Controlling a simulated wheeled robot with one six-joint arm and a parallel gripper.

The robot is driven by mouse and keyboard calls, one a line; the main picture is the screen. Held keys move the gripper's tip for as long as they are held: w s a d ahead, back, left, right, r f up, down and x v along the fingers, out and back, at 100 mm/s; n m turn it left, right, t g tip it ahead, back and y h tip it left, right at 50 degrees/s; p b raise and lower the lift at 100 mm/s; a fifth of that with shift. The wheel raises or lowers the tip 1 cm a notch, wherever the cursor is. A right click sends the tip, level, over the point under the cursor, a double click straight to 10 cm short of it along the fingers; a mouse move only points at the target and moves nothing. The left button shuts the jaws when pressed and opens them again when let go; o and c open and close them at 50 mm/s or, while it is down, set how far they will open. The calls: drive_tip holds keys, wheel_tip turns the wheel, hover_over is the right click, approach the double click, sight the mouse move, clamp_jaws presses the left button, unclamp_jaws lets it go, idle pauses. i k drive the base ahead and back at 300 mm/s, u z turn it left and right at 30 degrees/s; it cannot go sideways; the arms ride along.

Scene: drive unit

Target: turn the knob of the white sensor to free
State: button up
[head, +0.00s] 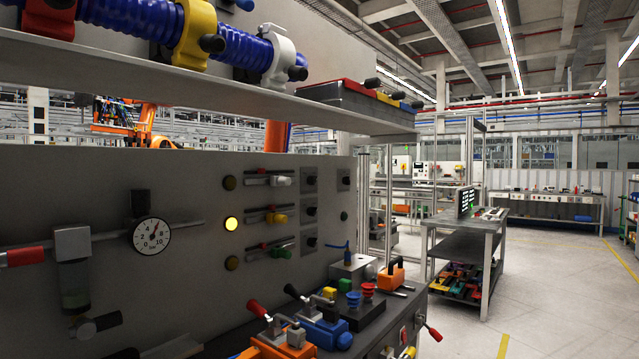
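The white sensor (282,181) sits on the top one of three short slotted rails on the grey upright panel (190,185). A small red part shows just above that rail, left of the sensor. A square dark plate with a black knob (311,180) is right of the sensor. Which part is the sensor's own knob, and how it is turned, is too small to tell. A yellow sensor (278,218) and a green sensor (280,253) sit on the rails below. My gripper is not in view.
Left of the rails, the middle lamp (231,223) glows yellow; the others look dim. A round gauge (152,235) is further left. A shelf (230,85) juts out above. Open floor (560,290) lies right.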

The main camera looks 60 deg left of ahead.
sight(310, 181)
drive_tip(key=u, duration=0.15)
drive_tip(key=i, duration=1.75)
drive_tip(key=u, duration=0.65)
drive_tip(key=i, duration=1.2)
drive_tip(key=u, duration=1.75)
drive_tip(key=i, duration=0.85)
drive_tip(key=u, duration=0.95)
